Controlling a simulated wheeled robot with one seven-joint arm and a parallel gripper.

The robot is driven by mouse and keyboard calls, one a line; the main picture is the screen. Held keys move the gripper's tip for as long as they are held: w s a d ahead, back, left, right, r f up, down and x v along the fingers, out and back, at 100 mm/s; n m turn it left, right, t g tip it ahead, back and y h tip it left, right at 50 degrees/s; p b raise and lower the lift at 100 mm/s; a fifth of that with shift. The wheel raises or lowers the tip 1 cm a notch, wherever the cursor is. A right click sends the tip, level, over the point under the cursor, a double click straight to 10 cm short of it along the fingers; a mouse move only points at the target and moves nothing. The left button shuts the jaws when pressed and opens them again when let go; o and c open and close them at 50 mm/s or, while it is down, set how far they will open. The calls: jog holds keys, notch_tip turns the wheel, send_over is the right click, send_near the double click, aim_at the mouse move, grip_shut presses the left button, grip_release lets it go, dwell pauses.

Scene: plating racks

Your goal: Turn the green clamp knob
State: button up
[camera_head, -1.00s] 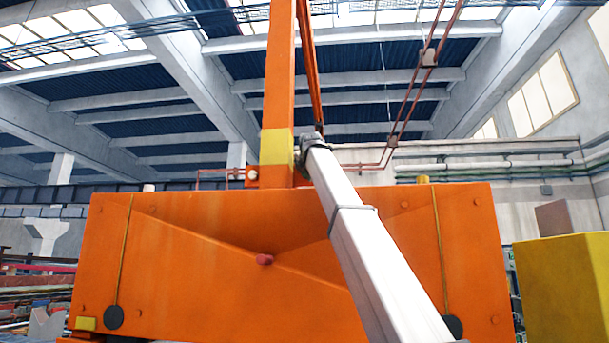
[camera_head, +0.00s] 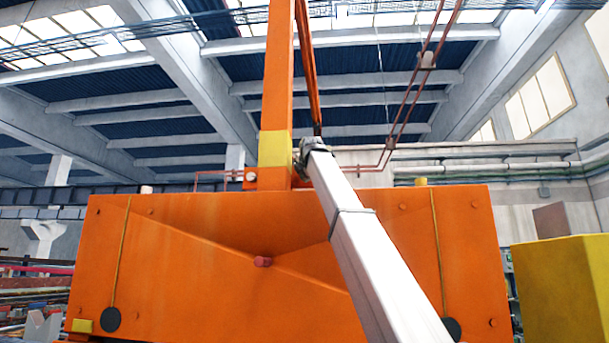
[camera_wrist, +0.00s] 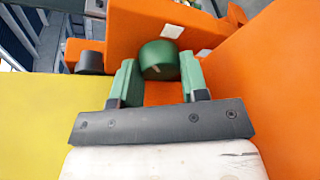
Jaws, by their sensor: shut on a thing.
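The rear of the knob is hidden. In the head view, my white arm reaches up to the foot of the orange post (camera_head: 278,95). The knob cannot be made out there.
A large orange housing (camera_head: 200,240) fills the lower head view, with a small red knob (camera_head: 263,261) on its front. A yellow block (camera_head: 565,285) stands at right. In the wrist view, a black cylinder (camera_wrist: 90,62) is left of the knob, and an orange wall (camera_wrist: 280,90) is close at right.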

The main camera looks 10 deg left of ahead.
jog(key=m, duration=0.1)
jog(key=m+y, duration=0.1)
jog(key=m, duration=0.1)
jog(key=shift+d+f+m+t, duration=0.15)
jog(key=shift+f+m+t, duration=0.05)
jog(key=shift+m+t, duration=0.1)
jog(key=shift+m+t+y, duration=0.6)
jog(key=shift+m, duration=1.2)
jog(key=shift+f, duration=0.1)
jog(key=o, duration=0.9)
jog(key=shift+s, duration=0.1)
